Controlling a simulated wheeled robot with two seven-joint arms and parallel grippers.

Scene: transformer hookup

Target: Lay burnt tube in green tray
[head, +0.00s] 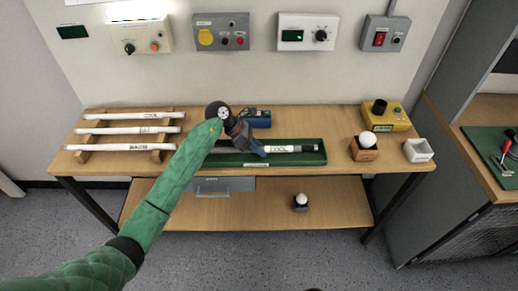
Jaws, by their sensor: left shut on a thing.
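The green tray (318,160) lies on the bench near its middle front. My right gripper is out of view.
A wooden rack (98,131) at left holds 3 labelled white tubes. A blue object (258,119) stands behind my gripper. At right are a wooden block with a white bulb (367,139), a yellow box (388,118) and a white open box (418,150). Control boxes hang on the wall.

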